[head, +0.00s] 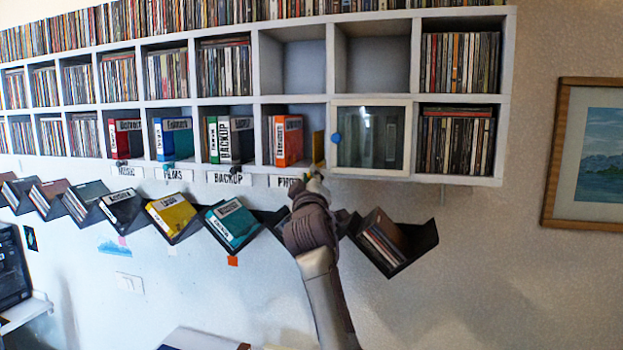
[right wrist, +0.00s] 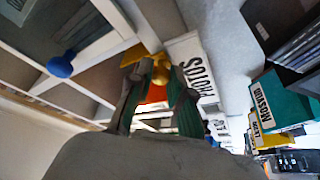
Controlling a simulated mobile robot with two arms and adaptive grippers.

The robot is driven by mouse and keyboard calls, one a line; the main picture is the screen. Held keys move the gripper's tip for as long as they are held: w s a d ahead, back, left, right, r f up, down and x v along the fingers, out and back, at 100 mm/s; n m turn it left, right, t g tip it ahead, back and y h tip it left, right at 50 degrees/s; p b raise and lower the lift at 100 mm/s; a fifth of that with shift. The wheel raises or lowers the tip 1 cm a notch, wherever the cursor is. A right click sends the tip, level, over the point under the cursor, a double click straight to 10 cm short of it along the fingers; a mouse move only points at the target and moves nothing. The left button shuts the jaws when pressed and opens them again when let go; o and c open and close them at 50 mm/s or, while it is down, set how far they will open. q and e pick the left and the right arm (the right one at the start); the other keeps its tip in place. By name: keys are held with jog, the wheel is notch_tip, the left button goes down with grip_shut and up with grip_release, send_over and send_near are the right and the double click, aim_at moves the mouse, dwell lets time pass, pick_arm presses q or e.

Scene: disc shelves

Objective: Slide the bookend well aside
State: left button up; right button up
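The yellow bookend (head: 318,148) stands at the right side of the PHOTOS compartment, apart from the orange binder (head: 288,140) to its left. In the right wrist view its yellow plate (right wrist: 134,54) shows beside a round gold knob (right wrist: 162,57). My right gripper (head: 315,184) is at the shelf's lower front edge, just below the bookend. In the right wrist view my right gripper's fingers (right wrist: 162,76) converge on the knob, one on each side, and look shut on it. My left gripper is not in view.
A glass door with a blue knob (head: 337,138) covers the compartment to the right. Bare compartment floor lies between the orange binder and the bookend. Tilted disc holders (head: 395,242) hang below the shelf, close to my right arm.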

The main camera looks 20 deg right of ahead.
jog(key=o, duration=0.5)
jog(key=shift+w+a+f, duration=0.1)
jog(key=shift+w+a, duration=0.6)
jog(key=shift+a, duration=0.35)
jog(key=shift+c, duration=0.2)
jog(key=shift+s+d, duration=0.1)
jog(key=shift+d, duration=0.1)
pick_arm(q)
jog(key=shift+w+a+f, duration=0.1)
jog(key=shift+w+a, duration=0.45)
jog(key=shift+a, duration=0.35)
pick_arm(e)
jog(key=v, duration=1.2)
jog(key=shift+d, duration=0.1)
